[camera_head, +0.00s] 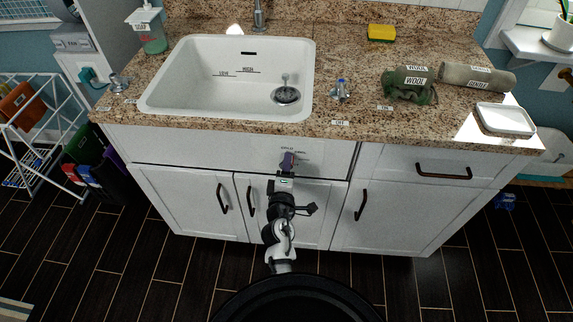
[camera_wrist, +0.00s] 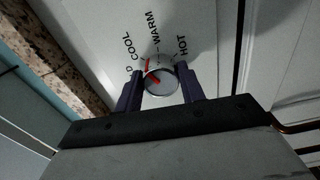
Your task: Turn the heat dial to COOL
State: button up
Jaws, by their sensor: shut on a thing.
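The heat dial (camera_wrist: 161,84) is a round grey knob on the white cabinet front, with a red pointer line on its face. The line slants to the upper left, roughly towards COOL; a separate red mark shows just above the knob. Printed labels COOL, WARM and HOT (camera_wrist: 183,46) fan around it; another label ending in D is partly hidden by the left finger. My gripper (camera_wrist: 160,88) has its dark purple fingers on both sides of the knob, shut on it. In the head view my gripper (camera_head: 287,162) is at the panel below the sink and hides the knob.
A granite counter (camera_head: 340,110) with a white sink (camera_head: 150,100) overhangs the panel. Cabinet doors with dark handles (camera_head: 222,198) lie below. A labelled rolled towel (camera_head: 478,78), a green bundle (camera_head: 408,88) and a white tray (camera_head: 506,119) are on the counter at right.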

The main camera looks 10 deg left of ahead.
jog(key=shift+r+n, duration=0.15)
jog(key=shift+n, duration=1.05)
jog(key=shift+p, duration=0.3)
jog(key=o, duration=1)
jog(key=shift+s, duration=0.15)
